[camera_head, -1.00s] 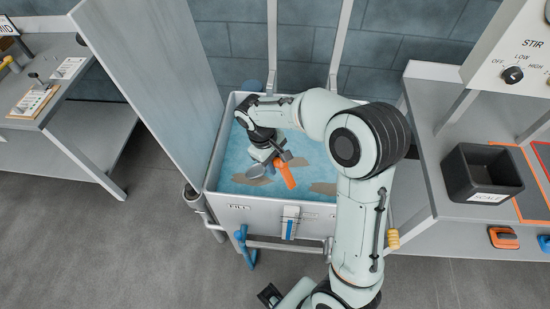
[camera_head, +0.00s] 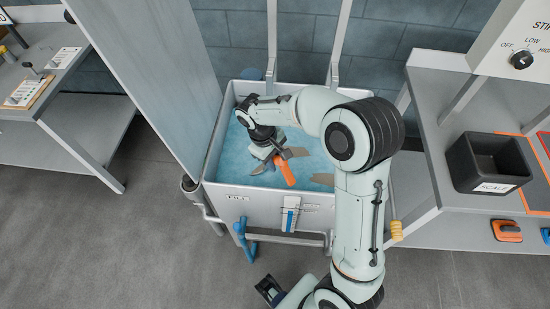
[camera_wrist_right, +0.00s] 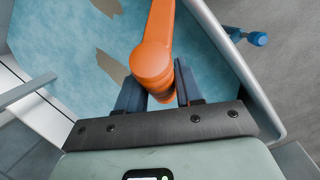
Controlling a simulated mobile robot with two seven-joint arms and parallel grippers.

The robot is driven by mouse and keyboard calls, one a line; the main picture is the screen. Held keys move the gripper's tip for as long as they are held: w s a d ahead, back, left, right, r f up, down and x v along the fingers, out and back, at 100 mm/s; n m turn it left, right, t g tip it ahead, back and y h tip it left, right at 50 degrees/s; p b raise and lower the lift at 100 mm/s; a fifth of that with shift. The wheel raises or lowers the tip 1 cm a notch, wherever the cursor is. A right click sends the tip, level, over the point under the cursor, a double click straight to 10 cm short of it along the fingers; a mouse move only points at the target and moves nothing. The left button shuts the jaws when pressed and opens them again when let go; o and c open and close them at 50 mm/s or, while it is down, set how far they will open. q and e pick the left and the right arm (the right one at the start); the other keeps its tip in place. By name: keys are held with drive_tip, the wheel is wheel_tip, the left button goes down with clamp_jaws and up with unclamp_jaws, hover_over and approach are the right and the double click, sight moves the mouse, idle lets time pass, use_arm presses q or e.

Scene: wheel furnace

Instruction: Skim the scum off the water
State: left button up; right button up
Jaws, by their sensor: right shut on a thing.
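The water (camera_head: 232,150) is light blue and fills a pale open tank (camera_head: 222,193). Brown-grey scum patches float on it, one near the front right (camera_head: 322,178); two patches show in the right wrist view (camera_wrist_right: 112,66). My right gripper (camera_head: 277,156) is over the water, shut on the orange handle (camera_head: 286,173) of a tool, which also shows between the fingers in the right wrist view (camera_wrist_right: 152,62). The tool's head is not clear; a grey shape lies at the water beside the gripper. A dark end piece at the bottom edge may be my left gripper; its jaws cannot be read.
A tall pale panel (camera_head: 150,80) stands left of the tank. A blue-handled bar (camera_head: 285,240) crosses its front. At right, a bench holds a black bin (camera_head: 490,162) marked SCALE, below a stir knob (camera_head: 522,60). A bench with clipboards (camera_head: 25,92) is at left.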

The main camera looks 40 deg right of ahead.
idle(0.5)
wheel_tip(320, 180, up, 8)
drive_tip(key=p, duration=0.5)
drive_tip(key=shift+f, duration=0.1)
use_arm(q)
drive_tip(key=w+r+t+p, duration=0.1)
drive_tip(key=w+r+p, duration=0.3)
drive_tip(key=w+r, duration=0.5)
wheel_tip(320, 180, up, 3)
drive_tip(key=shift+f+p, duration=0.1)
drive_tip(key=shift+p, duration=0.2)
use_arm(e)
wheel_tip(320, 180, up, 9)
drive_tip(key=shift+f, duration=0.15)
use_arm(q)
drive_tip(key=shift+s, duration=0.15)
use_arm(e)
drive_tip(key=shift+s, duration=0.1)
